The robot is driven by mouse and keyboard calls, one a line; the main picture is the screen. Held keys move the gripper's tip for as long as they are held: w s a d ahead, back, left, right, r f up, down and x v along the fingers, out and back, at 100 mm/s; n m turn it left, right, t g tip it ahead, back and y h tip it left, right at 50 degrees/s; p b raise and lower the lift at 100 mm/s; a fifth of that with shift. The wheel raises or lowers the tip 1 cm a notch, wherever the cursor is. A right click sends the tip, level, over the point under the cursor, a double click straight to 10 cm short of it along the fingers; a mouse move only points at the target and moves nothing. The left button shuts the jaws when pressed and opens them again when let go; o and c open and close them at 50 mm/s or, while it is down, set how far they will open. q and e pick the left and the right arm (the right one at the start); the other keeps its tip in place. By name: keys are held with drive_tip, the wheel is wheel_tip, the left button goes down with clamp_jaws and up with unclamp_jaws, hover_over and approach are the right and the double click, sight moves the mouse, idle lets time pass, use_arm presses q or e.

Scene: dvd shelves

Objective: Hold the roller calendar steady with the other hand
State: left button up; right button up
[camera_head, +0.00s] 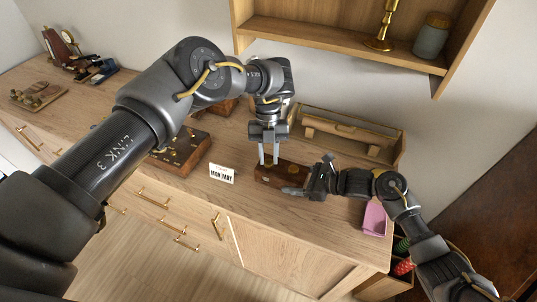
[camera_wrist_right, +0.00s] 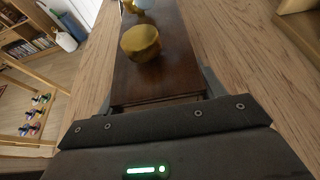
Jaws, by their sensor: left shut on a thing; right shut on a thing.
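The roller calendar appears to be the dark wooden block (camera_head: 270,180) with brass knobs, lying on the wooden counter; in the right wrist view it is a long dark block (camera_wrist_right: 150,80) with a round brass knob (camera_wrist_right: 140,42) on top. My left gripper (camera_head: 268,162) points down at the block's far left part, shut on what seems to be a brass knob, its tips partly hidden. My right gripper (camera_head: 298,188) comes in from the right, its fingers either side of the block's near end (camera_wrist_right: 160,97), shut on it. A white card reading "MON MAY" (camera_head: 222,174) stands left of the block.
A long wooden tray (camera_head: 345,135) lies behind the block. Another wooden box with brass pieces (camera_head: 183,152) stands to the left. A pink container (camera_head: 374,219) is near the right front edge. A wall shelf (camera_head: 330,38) hangs above.

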use_arm(q)
drive_tip(key=o, duration=1)
wheel_tip(320, 180, up, 10)
